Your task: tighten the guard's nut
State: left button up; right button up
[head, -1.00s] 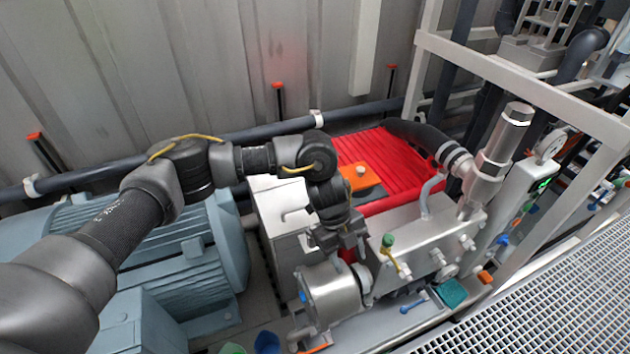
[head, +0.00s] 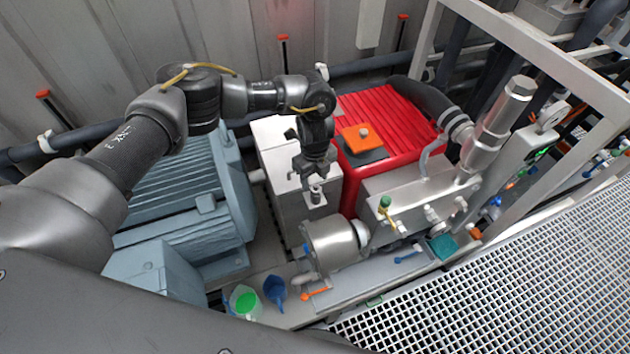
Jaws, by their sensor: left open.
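A grey sheet-metal box, which looks like the guard (head: 277,133), stands between the blue motor and the red pump block. My left gripper (head: 315,188) points down at the front end of this box. It is open. A small silver cylindrical piece (head: 316,196) shows right at its fingertips; it may be the nut, but it is too small to be sure. I cannot tell whether the fingers touch it. The gripper and wrist hide part of the box. My right gripper is not in view.
The blue ribbed motor (head: 180,185) is left, the red finned pump block (head: 390,120) right. A silver cylinder (head: 335,243) sits just in front of the gripper. An orange-handled valve (head: 316,293) and blue funnel (head: 274,288) are lower. Metal grating (head: 500,290) lies front right.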

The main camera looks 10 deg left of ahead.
aim_at(315, 187)
pick_arm(q)
jog(key=shift+f, duration=1.7)
jog(key=c, duration=1)
